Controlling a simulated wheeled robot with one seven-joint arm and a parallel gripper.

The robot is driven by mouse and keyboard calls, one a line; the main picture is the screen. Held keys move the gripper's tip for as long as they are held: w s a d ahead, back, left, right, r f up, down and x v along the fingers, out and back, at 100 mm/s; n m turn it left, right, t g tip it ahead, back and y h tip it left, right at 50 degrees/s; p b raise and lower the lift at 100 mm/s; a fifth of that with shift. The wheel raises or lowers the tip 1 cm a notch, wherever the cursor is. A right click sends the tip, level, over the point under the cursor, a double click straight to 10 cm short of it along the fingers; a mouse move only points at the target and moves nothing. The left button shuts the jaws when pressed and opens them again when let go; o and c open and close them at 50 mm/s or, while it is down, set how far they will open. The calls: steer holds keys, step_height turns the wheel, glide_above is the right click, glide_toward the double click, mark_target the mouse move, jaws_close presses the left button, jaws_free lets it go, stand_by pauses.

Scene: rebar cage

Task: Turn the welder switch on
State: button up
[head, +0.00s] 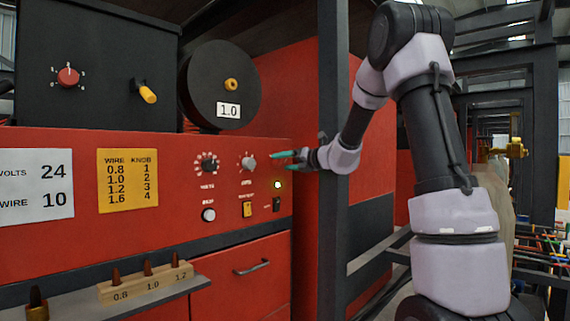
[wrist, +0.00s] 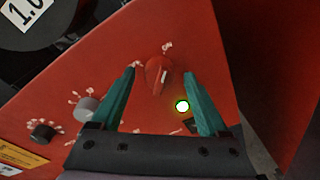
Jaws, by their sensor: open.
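A red rotary switch (wrist: 157,74) with a white pointer line sits on the red welder panel (wrist: 120,45). In the wrist view it lies between the fingertips of my gripper (wrist: 159,72). The fingers are apart with nothing held; I cannot tell whether they touch the switch. In the head view my gripper (head: 287,160) is at the panel's right end and hides the red switch. A round lamp (wrist: 182,106) below the switch glows green-white; it also shows lit in the head view (head: 277,185). A small black switch (head: 276,204) sits under the lamp.
A grey knob (head: 246,162), a black knob (head: 207,164), a white button (head: 208,215) and a yellow switch (head: 246,209) are left of my gripper. A dark post (head: 333,220) stands to the right. A shelf (head: 165,287) with tips juts out lower left.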

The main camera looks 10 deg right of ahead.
steer(key=v, duration=1)
steer(key=shift+s+d, duration=0.25)
steer(key=shift+d, duration=0.05)
steer(key=s+a+f+n+g, duration=0.1)
steer(key=s+a+n+g, duration=0.25)
steer(key=s+n, duration=0.4)
steer(key=s+a+f+n+g, duration=0.15)
steer(key=s+a+n, duration=0.25)
steer(key=s+n, duration=0.4)
steer(key=s+d+f+n+h, duration=0.2)
steer(key=s+d+n+h, duration=0.1)
steer(key=s+n, duration=0.5)
steer(key=s+d+f+n+g+h, duration=0.1)
steer(key=s+d+f+n+h, duration=0.1)
steer(key=s+n, duration=0.5)
steer(key=d+n+h, duration=0.1)
steer(key=h, duration=0.1)
steer(key=shift+s+d+f+h, duration=0.25)
steer(key=shift+s+f+h, duration=0.1)
steer(key=shift+s+h, duration=0.05)
